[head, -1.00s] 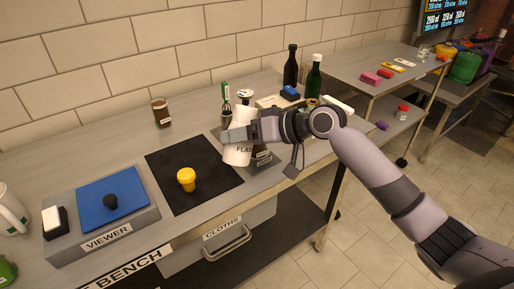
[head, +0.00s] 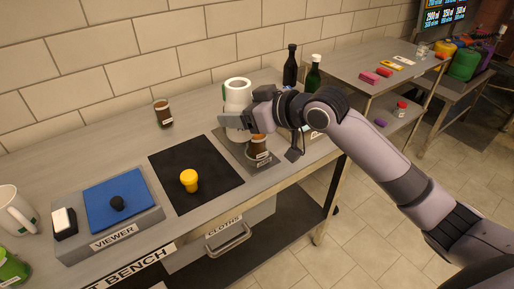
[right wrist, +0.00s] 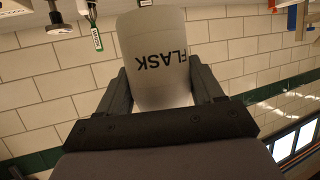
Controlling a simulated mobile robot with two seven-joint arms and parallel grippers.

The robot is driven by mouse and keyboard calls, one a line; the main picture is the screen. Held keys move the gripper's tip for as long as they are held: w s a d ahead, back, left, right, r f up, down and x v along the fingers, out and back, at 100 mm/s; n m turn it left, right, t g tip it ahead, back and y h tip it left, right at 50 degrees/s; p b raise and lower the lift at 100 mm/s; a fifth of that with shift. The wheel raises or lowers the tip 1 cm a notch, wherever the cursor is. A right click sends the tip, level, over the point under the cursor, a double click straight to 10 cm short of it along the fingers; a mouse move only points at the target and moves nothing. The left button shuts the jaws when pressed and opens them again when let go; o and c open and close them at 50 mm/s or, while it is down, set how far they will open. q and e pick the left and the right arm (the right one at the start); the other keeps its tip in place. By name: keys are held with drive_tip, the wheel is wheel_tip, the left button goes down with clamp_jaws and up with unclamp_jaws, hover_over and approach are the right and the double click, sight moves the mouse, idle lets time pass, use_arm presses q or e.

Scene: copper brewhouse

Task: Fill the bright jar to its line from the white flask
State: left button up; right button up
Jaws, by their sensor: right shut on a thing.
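The white flask (head: 238,97) is in my right gripper (head: 252,117), above the bench beyond the black mat. My left gripper is out of view.
A brown labelled jar (head: 162,113) stands behind the mat. Another brown jar (head: 257,146) stands on a grey labelled base under my right gripper. The viewer (head: 147,221) with its blue pad is at left. Dark bottles (head: 290,66) stand behind my arm.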

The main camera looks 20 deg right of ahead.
drive_tip(key=s+a+r, duration=0.3)
drive_tip(key=s, duration=0.1)
drive_tip(key=shift+r, duration=0.25)
idle(0.3)
drive_tip(key=s+d+f+m+t+h, duration=0.3)
drive_tip(key=s+d+f+m+h, duration=0.5)
drive_tip(key=s+d+f, duration=0.3)
drive_tip(key=d+f, duration=0.1)
drive_tip(key=d, duration=0.2)
drive_tip(key=shift+h, duration=0.4)
